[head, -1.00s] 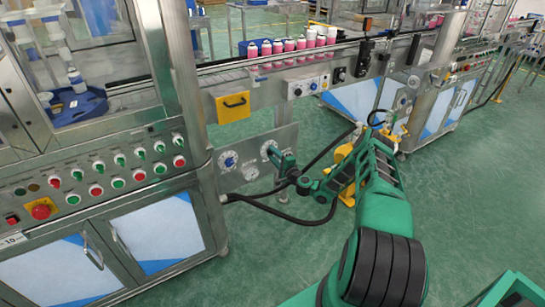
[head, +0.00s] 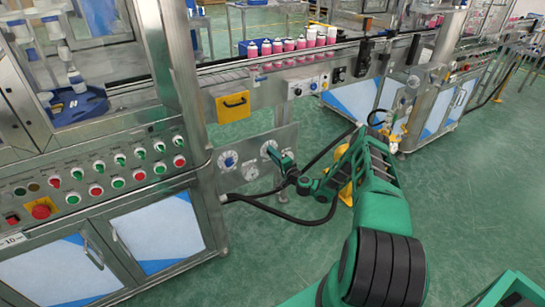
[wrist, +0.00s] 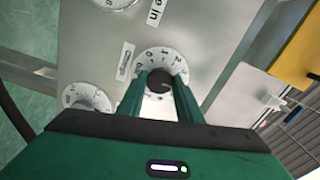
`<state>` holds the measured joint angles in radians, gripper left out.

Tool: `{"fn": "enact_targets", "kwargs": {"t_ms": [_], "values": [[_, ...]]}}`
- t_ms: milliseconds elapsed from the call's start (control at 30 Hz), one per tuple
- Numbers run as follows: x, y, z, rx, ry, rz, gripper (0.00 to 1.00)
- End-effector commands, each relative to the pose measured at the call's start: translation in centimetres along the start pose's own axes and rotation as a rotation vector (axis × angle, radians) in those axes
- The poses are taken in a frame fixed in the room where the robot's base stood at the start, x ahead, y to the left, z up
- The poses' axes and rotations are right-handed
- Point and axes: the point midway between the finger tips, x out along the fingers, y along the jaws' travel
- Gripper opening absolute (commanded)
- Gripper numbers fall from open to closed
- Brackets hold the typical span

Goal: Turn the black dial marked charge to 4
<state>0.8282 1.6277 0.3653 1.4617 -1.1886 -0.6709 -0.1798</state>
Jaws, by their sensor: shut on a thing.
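The black charge dial (wrist: 159,82) sits on a white ring with numbers, 0 to 3 readable, on a grey metal panel. The label beside it (wrist: 126,62) reads Charge. My gripper (wrist: 160,88) has its two green fingers on either side of the black knob and is shut on it. The fingers hide the lower part of the ring. Where the knob's mark points is too small to tell. In the head view my gripper (head: 280,157) is at the right-hand dial (head: 268,149) of the panel.
A second numbered dial (wrist: 87,97) is at the lower left in the wrist view, and another (wrist: 115,2) is at the top edge. In the head view a yellow handled panel (head: 233,106) is above. Black hoses (head: 275,209) hang below.

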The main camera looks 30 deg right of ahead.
Motion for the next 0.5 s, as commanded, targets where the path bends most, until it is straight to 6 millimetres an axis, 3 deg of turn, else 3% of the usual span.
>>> {"fn": "enact_targets", "kwargs": {"t_ms": [133,167,233,500], "values": [[-0.19,0.5,0.48,0.0,-0.008,0.009,0.1],[-0.19,0.5,0.49,0.0,-0.008,0.009,0.34],[-0.19,0.5,0.47,0.0,-0.008,0.01,0.51],[-0.1,0.22,0.22,0.001,-0.004,0.004,0.51]]}}
